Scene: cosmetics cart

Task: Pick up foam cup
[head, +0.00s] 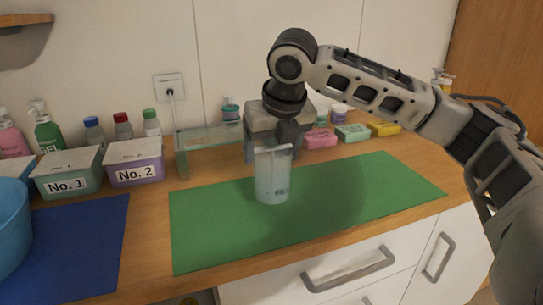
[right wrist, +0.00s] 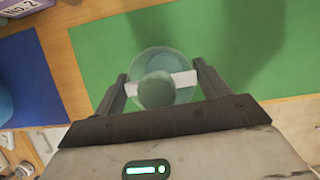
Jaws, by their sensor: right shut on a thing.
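The foam cup (head: 272,180) is a clear, pale bluish, upright cup over the green mat (head: 215,225). I cannot tell whether its base touches the mat. My right gripper (head: 275,150) comes down from above and is shut on the cup near its rim. In the right wrist view, the foam cup (right wrist: 158,62) shows as a round see-through shape between the two fingers of my right gripper (right wrist: 160,82). My left gripper is not in view.
A blue mat (head: 85,260) and a blue bucket (head: 12,228) are at the left. Behind stand boxes No. 1 (head: 68,172) and No. 2 (head: 134,163), several bottles, a glass shelf (head: 208,136) and soap packs (head: 352,133). The green mat's right part is clear.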

